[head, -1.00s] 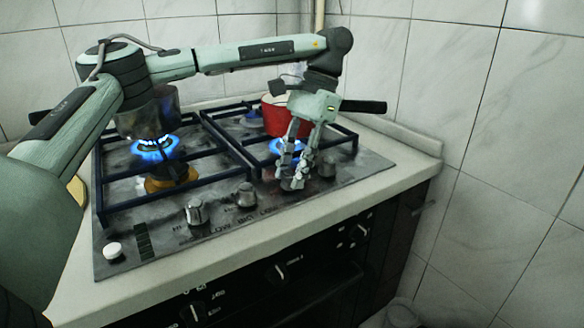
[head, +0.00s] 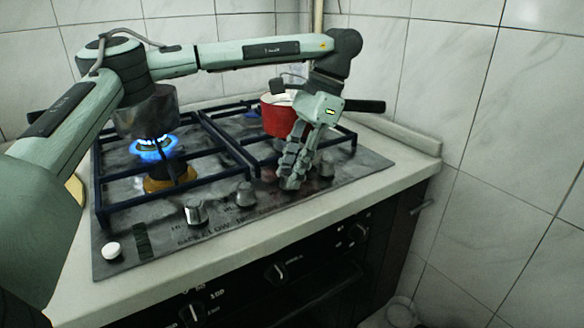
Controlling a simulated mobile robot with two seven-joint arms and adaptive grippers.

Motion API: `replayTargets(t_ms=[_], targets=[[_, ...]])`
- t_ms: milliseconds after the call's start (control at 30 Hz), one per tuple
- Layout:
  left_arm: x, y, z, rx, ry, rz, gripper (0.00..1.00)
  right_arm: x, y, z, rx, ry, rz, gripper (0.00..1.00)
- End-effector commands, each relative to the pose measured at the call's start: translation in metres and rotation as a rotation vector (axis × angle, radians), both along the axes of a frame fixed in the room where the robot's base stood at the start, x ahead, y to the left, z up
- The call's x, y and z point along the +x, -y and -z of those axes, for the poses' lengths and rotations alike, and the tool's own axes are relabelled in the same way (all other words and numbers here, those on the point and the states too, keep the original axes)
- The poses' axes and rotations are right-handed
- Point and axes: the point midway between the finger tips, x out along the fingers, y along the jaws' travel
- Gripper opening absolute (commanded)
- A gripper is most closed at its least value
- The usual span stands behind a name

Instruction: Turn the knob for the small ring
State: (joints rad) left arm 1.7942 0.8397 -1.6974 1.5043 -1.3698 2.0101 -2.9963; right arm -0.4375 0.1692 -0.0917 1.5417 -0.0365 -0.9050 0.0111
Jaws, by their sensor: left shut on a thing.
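My left gripper (head: 290,181) reaches down over the right half of the hob (head: 165,232) and is shut on a knob in the front row, third from the left. Its fingers hide most of that knob. The hand is twisted, with one finger largely in front of the other. The red pot (head: 276,117) stands behind the hand on the right grate, and I see no flame under it. A blue flame (head: 153,149) burns under the dark pot (head: 148,112) at the left. My right gripper is not in view.
Other knobs are close by: the leftmost (head: 195,212), the second (head: 246,194) and the rightmost (head: 327,166). A white igniter button (head: 111,250) is at the front left. Black grates (head: 225,148) and tiled walls surround the work area.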

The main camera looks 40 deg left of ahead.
Motion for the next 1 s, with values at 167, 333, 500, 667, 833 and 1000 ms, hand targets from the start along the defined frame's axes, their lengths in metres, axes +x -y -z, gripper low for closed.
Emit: replayTargets(t_ms=[167, 333, 500, 667, 833, 1000], targets=[[0.0002, -0.0002, -0.0002, 0.0, 0.001, -0.002, 0.44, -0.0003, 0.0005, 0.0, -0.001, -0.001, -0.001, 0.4], [0.0001, -0.0002, -0.0001, 0.001, 0.0, -0.002, 0.51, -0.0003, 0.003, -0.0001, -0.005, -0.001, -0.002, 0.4], [0.0001, -0.0001, 0.0, 0.0, 0.0, -0.001, 0.51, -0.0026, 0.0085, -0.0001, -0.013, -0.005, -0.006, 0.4], [0.0, -0.0001, 0.0001, 0.0, 0.0, -0.002, 0.51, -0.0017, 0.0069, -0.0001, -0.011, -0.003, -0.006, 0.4], [0.0004, -0.0008, 0.0003, -0.001, -0.001, -0.062, 0.51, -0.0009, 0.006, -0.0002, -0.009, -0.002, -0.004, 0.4], [0.0007, -0.0029, 0.0007, -0.002, -0.001, -0.286, 0.51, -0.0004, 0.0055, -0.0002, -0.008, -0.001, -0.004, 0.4]])
